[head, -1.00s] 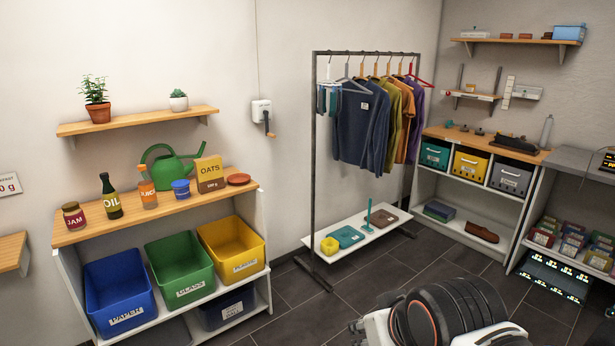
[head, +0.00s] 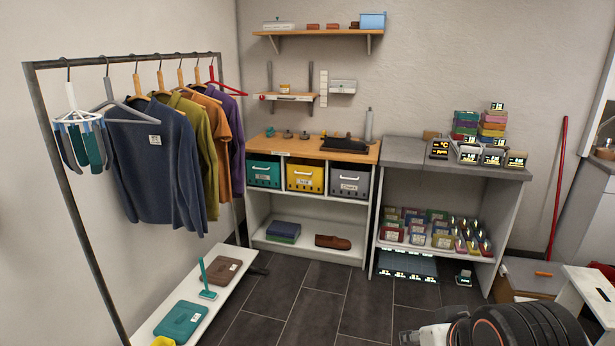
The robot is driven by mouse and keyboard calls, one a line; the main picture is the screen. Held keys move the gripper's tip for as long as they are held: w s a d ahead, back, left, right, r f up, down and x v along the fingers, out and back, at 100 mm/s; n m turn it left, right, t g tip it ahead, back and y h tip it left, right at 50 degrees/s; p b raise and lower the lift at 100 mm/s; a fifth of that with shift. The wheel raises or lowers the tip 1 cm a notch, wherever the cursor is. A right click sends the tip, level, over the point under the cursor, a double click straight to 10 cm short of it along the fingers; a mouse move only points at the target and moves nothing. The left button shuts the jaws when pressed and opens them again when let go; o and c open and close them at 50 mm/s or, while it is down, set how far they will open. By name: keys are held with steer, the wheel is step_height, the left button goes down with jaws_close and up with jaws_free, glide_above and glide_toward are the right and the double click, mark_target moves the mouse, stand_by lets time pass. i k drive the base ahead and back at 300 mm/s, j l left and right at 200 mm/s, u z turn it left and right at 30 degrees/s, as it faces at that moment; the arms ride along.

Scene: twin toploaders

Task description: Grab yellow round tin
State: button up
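I cannot single out a yellow round tin for certain at this size. Several small coloured packs and tins (head: 417,226) stand in rows on the grey unit's middle shelf, some of them yellowish at the right end. More coloured tins (head: 466,126) are stacked on the grey counter. A small yellow-orange jar-like thing (head: 285,88) sits on the small wall shelf. A yellow item (head: 163,341) on the rack's low shelf is cut off by the bottom edge. Part of my arm shows at the bottom right; my gripper is not visible.
A clothes rack (head: 75,220) with a white low shelf (head: 220,293) stands at left. A wood-topped unit (head: 330,150) holds three labelled bins. Dark tiled floor (head: 310,300) is open in the middle. A white stool (head: 590,290) and a red pole (head: 558,185) are at right.

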mark_target(284, 88)
steer(key=i+u, duration=0.1)
steer(key=i, duration=0.9)
steer(key=i+l+u, duration=0.1)
steer(key=i, duration=0.95)
